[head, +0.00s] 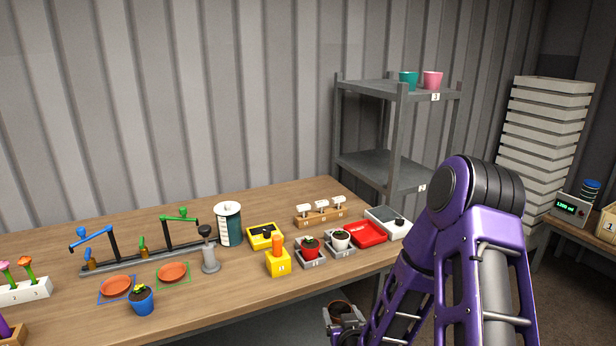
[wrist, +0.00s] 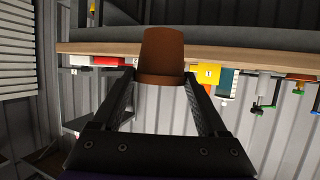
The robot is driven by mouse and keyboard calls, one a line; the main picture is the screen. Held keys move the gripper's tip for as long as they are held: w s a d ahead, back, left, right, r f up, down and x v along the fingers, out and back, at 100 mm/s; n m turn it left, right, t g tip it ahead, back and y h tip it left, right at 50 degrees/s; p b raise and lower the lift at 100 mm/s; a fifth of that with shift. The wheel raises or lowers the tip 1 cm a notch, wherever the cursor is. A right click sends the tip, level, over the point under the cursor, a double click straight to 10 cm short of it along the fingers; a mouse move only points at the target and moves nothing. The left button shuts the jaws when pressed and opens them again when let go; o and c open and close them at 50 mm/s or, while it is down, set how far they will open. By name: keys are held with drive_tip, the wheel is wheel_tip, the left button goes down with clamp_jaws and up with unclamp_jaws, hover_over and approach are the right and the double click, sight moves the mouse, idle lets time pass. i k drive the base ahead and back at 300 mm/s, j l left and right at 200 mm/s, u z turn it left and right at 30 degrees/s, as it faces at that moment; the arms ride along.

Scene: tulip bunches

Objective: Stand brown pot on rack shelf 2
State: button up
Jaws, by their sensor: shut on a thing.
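The brown pot (wrist: 162,52) is between the two fingers of my gripper (wrist: 160,78) in the wrist view, and the gripper is shut on it. In the head view the pot (head: 340,308) shows at the bottom, in my gripper (head: 344,320), in front of the table's front edge. The grey rack (head: 398,130) stands behind the table's right end. Its shelf 2 (head: 375,165) is the middle level with label 2, and its visible part is bare. My arm hides part of the rack's lower right.
Shelf 3 holds a teal pot (head: 408,79) and a pink pot (head: 433,80). The wooden table (head: 215,300) carries potted plants, a red tray (head: 369,233), a scale (head: 388,221) and a balance. Stacked white trays (head: 545,130) stand right of the rack. The wrist picture appears upside down.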

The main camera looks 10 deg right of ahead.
sight(406, 176)
drive_tip(key=i+l, duration=0.1)
drive_tip(key=l, duration=0.25)
drive_tip(key=i+l+z, duration=0.15)
drive_tip(key=l, duration=0.2)
drive_tip(key=i+l, duration=0.1)
drive_tip(key=l, duration=0.25)
drive_tip(key=i+l+z, duration=0.15)
drive_tip(key=l, duration=0.2)
drive_tip(key=i+l+z, duration=0.15)
drive_tip(key=i+l, duration=0.3)
drive_tip(key=l, duration=0.2)
drive_tip(key=i+l+z, duration=0.2)
drive_tip(key=i+l, duration=0.3)
